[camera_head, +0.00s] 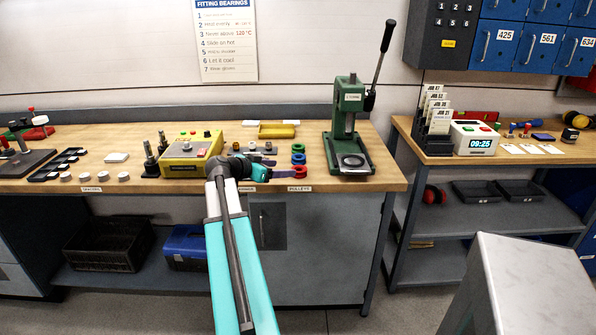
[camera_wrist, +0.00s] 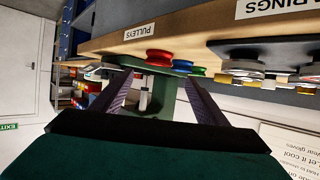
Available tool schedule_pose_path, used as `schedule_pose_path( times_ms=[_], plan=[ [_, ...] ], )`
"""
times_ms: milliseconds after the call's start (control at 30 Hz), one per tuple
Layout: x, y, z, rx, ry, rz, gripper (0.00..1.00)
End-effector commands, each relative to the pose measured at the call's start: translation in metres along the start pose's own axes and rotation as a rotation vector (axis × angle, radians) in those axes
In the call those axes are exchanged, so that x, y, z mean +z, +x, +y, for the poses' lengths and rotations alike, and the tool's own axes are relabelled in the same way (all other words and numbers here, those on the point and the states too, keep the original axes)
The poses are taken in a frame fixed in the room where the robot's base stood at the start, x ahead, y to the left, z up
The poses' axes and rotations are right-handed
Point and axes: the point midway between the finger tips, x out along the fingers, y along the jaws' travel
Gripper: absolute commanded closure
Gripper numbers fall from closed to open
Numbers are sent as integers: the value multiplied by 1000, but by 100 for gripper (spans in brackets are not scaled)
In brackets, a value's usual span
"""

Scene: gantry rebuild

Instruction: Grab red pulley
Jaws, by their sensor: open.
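The red pulley (camera_head: 298,171) lies on the workbench near its front edge, just above the PULLEYS label. A blue pulley (camera_head: 298,159) and a green pulley (camera_head: 298,148) lie behind it in a row. My gripper (camera_head: 264,173) is left of the row at the bench's front edge, apart from the red pulley. In the wrist view my open fingers (camera_wrist: 157,82) are empty. The red pulley (camera_wrist: 158,56) shows ahead of them, above the gap between the tips, with the blue and green pulleys to its right.
A green press (camera_head: 348,130) stands right of the pulleys. A yellow heater box (camera_head: 190,155) and metal bearings (camera_head: 252,147) are to the left. A yellow tray (camera_head: 277,131) lies behind. Some bench surface around the pulleys is clear.

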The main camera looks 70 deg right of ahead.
Motion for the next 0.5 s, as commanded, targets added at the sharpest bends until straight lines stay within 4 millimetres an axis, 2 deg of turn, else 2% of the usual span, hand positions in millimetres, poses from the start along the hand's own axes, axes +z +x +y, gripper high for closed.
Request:
schedule_pose_path(
  times_ms=[300, 500],
  plan=[
    [-1, 44, -1, 0, 0, 0, 33],
    [0, 55, -1, -1, 0, 0, 33]
  ],
)
